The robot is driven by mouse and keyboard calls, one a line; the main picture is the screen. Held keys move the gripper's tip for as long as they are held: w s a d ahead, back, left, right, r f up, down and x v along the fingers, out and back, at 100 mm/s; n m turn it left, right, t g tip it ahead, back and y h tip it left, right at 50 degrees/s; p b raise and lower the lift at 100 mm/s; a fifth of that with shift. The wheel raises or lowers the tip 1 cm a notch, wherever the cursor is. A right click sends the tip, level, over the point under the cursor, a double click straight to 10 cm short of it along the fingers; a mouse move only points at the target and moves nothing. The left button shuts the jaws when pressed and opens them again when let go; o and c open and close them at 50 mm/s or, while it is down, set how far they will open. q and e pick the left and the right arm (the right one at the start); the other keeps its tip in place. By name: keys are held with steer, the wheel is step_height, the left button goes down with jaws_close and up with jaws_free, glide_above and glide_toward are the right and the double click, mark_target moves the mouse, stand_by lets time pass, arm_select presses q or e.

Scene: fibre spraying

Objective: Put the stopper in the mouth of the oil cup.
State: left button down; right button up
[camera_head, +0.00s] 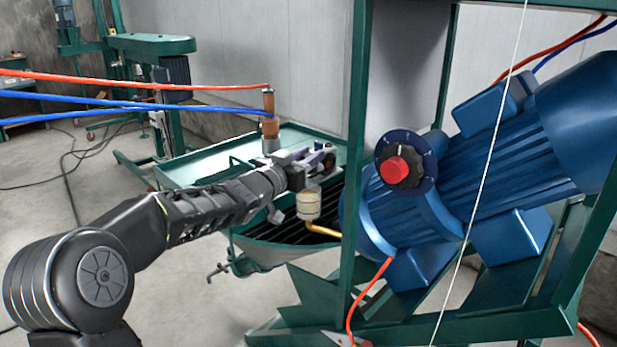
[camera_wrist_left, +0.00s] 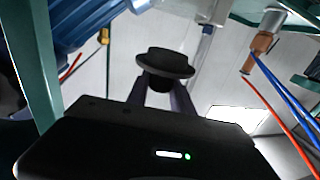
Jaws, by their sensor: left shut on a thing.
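My left gripper (camera_head: 319,161) is shut on the stopper, and its fingers also show in the left wrist view (camera_wrist_left: 162,92). The stopper (camera_wrist_left: 165,64) is a dark round piece with a wide flat rim, seen clearly between the fingertips there. In the head view it is too small and dark to make out surely. The oil cup (camera_head: 309,203) is a small pale cup with yellowish contents on a brass elbow pipe. It appears just below my left gripper in the head view, with a gap between them. Its mouth is hard to see. My right gripper is out of view.
A copper-coloured fitting (camera_head: 269,118) with red and blue hoses rises behind the gripper. A green tray (camera_head: 215,160) lies behind.

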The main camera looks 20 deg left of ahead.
arm_select(q)
step_height(320, 180, down, 5)
steer(key=shift+f, duration=0.1)
stand_by(0.3)
steer(key=shift+f, duration=0.15)
steer(key=c, duration=1.1)
jaws_free()
